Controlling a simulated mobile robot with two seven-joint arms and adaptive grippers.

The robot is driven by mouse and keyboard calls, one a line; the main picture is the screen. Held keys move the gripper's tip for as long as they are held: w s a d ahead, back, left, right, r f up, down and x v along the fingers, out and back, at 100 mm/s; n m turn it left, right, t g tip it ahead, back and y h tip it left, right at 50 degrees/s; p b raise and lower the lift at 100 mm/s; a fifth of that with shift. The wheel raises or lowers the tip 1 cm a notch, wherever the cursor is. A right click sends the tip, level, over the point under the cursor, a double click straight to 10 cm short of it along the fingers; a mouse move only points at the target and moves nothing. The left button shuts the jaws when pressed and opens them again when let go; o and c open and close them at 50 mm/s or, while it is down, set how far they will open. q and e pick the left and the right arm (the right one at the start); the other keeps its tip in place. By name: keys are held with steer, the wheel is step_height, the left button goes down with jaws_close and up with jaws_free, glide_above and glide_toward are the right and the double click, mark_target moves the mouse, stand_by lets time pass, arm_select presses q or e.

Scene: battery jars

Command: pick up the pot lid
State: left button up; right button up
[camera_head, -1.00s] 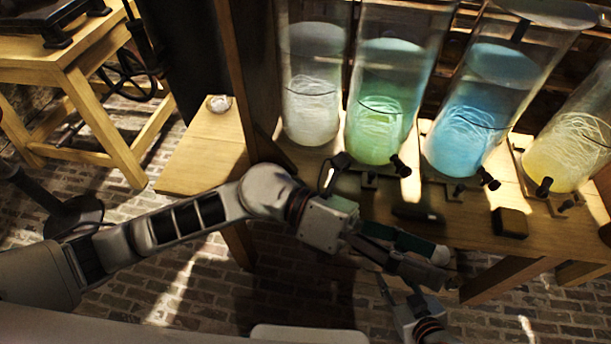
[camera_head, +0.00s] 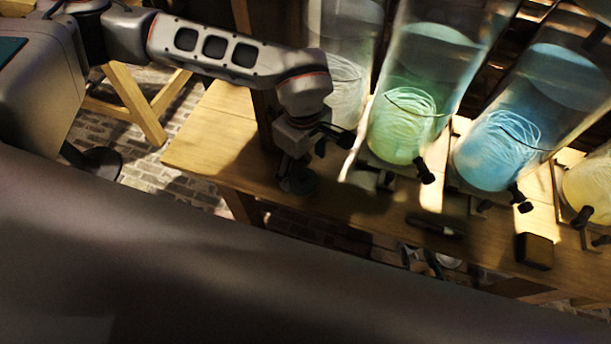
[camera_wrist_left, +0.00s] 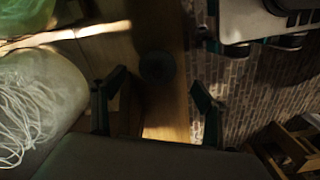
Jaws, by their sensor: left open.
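My left gripper (camera_head: 297,182) is over the wooden bench, left of the green jar and in front of the whitish one. In the left wrist view my left gripper (camera_wrist_left: 155,98) has its fingers wide apart with nothing between them. A small dark round thing (camera_wrist_left: 157,66), seemingly the pot lid, lies on the bench beyond the fingertips, near the middle of the gap. In the head view I cannot make it out apart from the dark gripper. Grey prongs, seemingly my right gripper (camera_head: 421,260), show below the bench edge, mostly hidden; their state is unclear.
Tall glass jars with green (camera_head: 397,130), blue (camera_head: 497,150) and yellow (camera_head: 590,188) contents stand along the bench (camera_head: 200,150). Small black clamps and a dark block (camera_head: 535,251) sit before them. The bench's left end is clear. Brick floor lies below.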

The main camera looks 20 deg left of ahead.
mark_target(302, 175)
arm_select(q)
steer(key=f, duration=0.6)
steer(key=shift+w+a+f, duration=0.2)
steer(key=shift+w+f, duration=0.05)
steer(key=shift+w, duration=0.05)
steer(key=c, duration=1.3)
